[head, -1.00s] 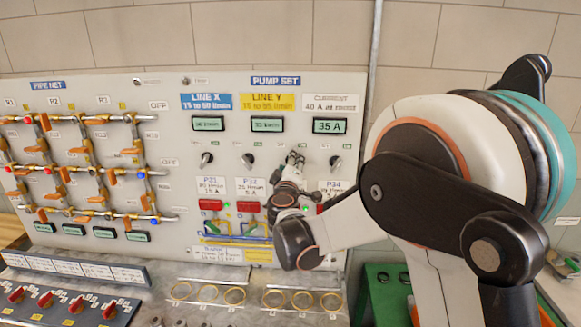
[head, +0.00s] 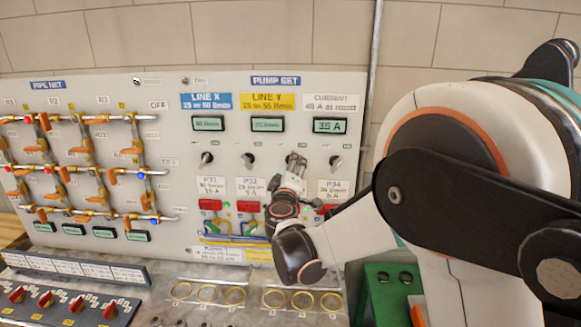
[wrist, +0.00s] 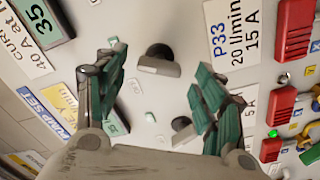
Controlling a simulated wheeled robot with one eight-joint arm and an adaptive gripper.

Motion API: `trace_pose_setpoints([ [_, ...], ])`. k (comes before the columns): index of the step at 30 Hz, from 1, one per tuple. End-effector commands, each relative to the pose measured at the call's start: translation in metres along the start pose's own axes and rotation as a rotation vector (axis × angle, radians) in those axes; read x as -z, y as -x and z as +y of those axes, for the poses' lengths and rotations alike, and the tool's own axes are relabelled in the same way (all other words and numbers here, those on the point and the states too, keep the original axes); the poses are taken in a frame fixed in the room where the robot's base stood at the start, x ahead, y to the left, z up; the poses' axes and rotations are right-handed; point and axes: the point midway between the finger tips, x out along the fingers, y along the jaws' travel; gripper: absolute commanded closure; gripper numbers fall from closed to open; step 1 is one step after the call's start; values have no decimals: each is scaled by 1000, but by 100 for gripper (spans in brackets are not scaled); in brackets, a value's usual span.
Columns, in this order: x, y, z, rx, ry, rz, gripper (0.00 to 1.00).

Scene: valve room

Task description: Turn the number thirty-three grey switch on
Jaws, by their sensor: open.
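The number thirty-three grey switch (wrist: 158,62) shows in the wrist view, in line with the P33 label (wrist: 230,40). Its grey handle lies roughly along the line toward that label. My gripper (wrist: 158,68) is open, with one green-padded finger on each side of the switch in the picture. I cannot tell whether the fingertips reach past the handle; no contact shows. In the head view my gripper (head: 296,160) is at the panel and hides this switch. A small round lamp (wrist: 283,78) by the P33 label looks unlit.
Neighbouring grey switches stand left (head: 247,160) and right (head: 335,162) of my gripper. Red switches (head: 248,207) sit below the labels. A current display (head: 329,126) reads 35 A. The pipe net (head: 85,165) fills the panel's left. A green box (head: 388,290) stands lower right.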

Motion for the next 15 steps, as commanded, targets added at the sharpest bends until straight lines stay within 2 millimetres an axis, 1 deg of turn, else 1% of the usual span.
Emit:
trace_pose_setpoints([
  [1, 1, 12, 0, 1, 0, 2, 37],
  [7, 1, 52, -1, 1, 0, 2, 37],
  [12, 0, 75, 0, 1, -1, 1, 37],
  [15, 0, 82, -1, 1, -1, 1, 37],
])
